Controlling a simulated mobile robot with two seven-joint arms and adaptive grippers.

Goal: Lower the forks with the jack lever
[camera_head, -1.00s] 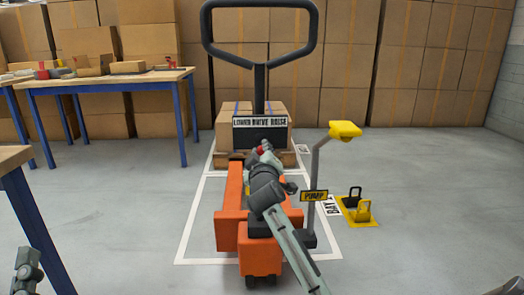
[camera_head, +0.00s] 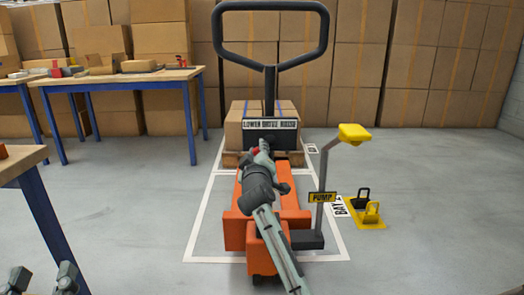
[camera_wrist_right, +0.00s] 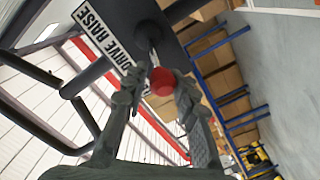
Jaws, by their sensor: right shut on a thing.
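The orange pallet jack (camera_head: 236,228) stands in the middle of the head view, its dark loop handle (camera_head: 219,40) upright. A label reading LOWER, DRIVE, RAISE (camera_head: 256,124) is on the dark panel below the loop. My right gripper (camera_head: 258,149) is in front of this panel, left of its middle, toward the LOWER end. In the right wrist view its fingers close around the red knob (camera_wrist_right: 162,82) of the jack lever. The lever's stem is mostly hidden. My left gripper (camera_head: 42,274) is at the lower left edge, partly cut off, its fingers apart and empty.
Boxes (camera_head: 234,128) sit on a pallet behind the jack. A PUMP pedal post with a yellow top (camera_head: 355,134) stands at its right, near a yellow floor fixture (camera_head: 362,214). Wooden tables (camera_head: 125,79) are at the left.

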